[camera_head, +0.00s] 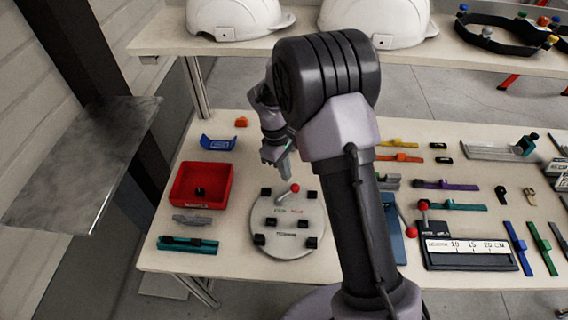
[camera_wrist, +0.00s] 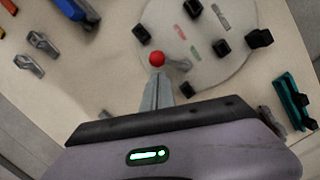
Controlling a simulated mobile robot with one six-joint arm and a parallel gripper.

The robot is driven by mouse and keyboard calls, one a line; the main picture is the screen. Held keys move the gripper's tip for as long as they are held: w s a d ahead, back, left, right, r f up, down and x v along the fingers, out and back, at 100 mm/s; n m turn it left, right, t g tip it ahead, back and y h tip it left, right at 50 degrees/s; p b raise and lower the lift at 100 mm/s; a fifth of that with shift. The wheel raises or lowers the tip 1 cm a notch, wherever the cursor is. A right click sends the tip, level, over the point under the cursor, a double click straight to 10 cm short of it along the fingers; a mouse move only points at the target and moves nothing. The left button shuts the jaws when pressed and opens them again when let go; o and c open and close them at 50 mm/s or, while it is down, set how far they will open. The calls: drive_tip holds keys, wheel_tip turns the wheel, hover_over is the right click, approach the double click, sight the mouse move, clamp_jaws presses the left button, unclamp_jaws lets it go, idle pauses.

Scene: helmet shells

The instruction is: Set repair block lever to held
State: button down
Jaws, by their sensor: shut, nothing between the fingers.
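A round pale grey plate (camera_head: 290,241) lies on the table with black blocks, small green and red lettering, and a lever with a red ball knob (camera_head: 295,188). The lever leans towards the plate's far edge, its knob beyond the lettering. I take this as the repair block; the lettering is too small to read. My gripper (camera_head: 284,173) is shut and empty just above and beyond the knob. In the wrist view the closed fingertips (camera_wrist: 158,80) point at the red knob (camera_wrist: 157,58), very close to it; I cannot tell whether they touch. The plate (camera_wrist: 225,70) is right of them.
A red bin (camera_head: 172,187), a blue holder (camera_head: 218,143) and a teal tool (camera_head: 188,245) lie left of the plate. My arm hides part of the table to its right. Further right stands a black length gauge (camera_head: 468,262) with another red knob. White helmets (camera_head: 236,18) sit on the back table.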

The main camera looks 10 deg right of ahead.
sight(292, 186)
wheel_tip(292, 186, down, 2)
drive_tip(key=shift+s+d+f, duration=0.1)
drive_tip(key=shift+s+d, duration=0.05)
drive_tip(key=shift+s+d+m+p, duration=0.4)
drive_tip(key=shift+s+m, duration=0.2)
drive_tip(key=shift+m, duration=0.1)
drive_tip(key=shift+s+m, duration=0.1)
drive_tip(key=shift+m, duration=0.2)
drive_tip(key=shift+s+f, duration=0.1)
drive_tip(key=shift+f, duration=0.1)
drive_tip(key=shift+r, duration=0.1)
